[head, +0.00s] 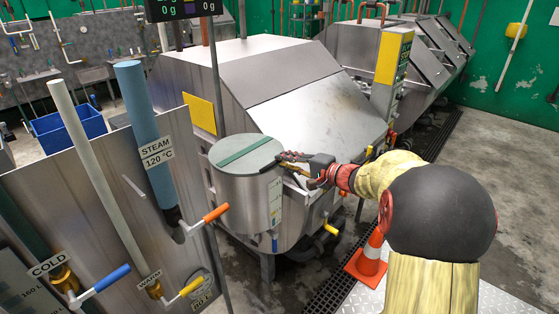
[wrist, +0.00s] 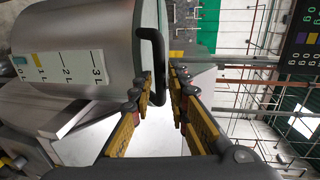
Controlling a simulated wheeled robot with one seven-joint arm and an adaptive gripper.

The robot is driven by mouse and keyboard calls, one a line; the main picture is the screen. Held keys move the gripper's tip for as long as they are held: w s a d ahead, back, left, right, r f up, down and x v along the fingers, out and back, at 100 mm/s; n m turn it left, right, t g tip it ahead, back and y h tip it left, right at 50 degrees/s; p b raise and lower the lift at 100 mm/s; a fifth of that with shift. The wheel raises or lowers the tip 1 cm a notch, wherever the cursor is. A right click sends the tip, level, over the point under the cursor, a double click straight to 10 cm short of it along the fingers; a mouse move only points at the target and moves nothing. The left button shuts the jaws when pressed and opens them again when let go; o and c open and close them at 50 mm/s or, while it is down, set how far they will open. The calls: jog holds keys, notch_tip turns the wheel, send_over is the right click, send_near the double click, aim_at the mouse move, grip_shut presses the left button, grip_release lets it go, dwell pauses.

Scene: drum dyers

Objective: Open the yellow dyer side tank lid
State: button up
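The side tank (head: 241,200) is a metal cylinder at the front left of the dyer with yellow panels (head: 393,58). Its round grey lid (head: 262,157) with a green strip lies flat and shut on top. In the wrist view the tank (wrist: 90,25) appears sideways, with a scale label (wrist: 72,67). A black handle (wrist: 163,50) sticks out from the lid side. My gripper (wrist: 161,76) has one finger on each side of this handle, partly closed, with narrow gaps seeming to remain. The head view shows my gripper (head: 285,157) at the lid's right edge; contact is unclear there.
Steam and water pipes with valve handles (head: 206,216) stand left of the tank. A thin grey post (head: 216,90) rises beside it. An orange cone (head: 370,258) stands on the floor near my arm. More dyers line the back right.

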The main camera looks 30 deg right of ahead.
jog(key=shift+x, duration=1.5)
jog(key=shift+c, duration=0.6)
grip_shut()
